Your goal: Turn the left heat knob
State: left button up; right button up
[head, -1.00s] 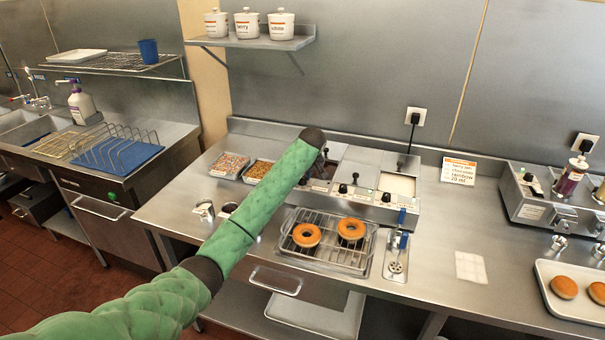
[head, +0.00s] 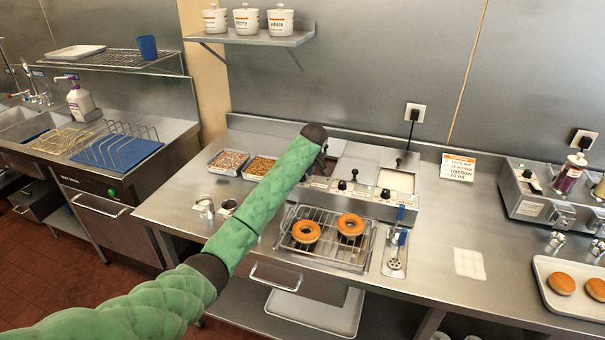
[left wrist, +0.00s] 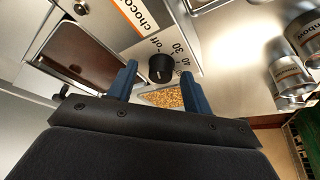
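A black heat knob (left wrist: 161,68) sits on the warmer's steel front panel in the left wrist view, beside the printed words "off" and "30" and a "chocolate" label (left wrist: 135,15). My left gripper (left wrist: 159,72) is open, with one blue finger on each side of the knob in the picture. I cannot tell whether the fingers touch it. In the head view my left arm reaches to the glaze warmer (head: 372,205) and hides its left end and my fingers. Two other black knobs, a middle one (head: 342,186) and a right one (head: 386,195), show there. My right gripper is out of view.
A wire rack (head: 325,262) with two donuts stands in front of the warmer. Trays of toppings (head: 228,162) lie to its left, and small metal cups (head: 205,208) stand near the arm. A tray of donuts (head: 575,310) is at the right. Counter between is mostly clear.

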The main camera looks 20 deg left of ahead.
pick_arm(q)
jog(key=shift+s+d+r, duration=0.1)
jog(key=shift+r, duration=0.2)
jog(key=b+v, duration=0.3)
jog(key=v, duration=0.2)
jog(key=shift+d+r, duration=0.15)
jog(key=shift+r, duration=0.15)
jog(key=shift+s+d+r, duration=0.1)
jog(key=shift+s+r, duration=0.15)
jog(key=shift+r, duration=0.45)
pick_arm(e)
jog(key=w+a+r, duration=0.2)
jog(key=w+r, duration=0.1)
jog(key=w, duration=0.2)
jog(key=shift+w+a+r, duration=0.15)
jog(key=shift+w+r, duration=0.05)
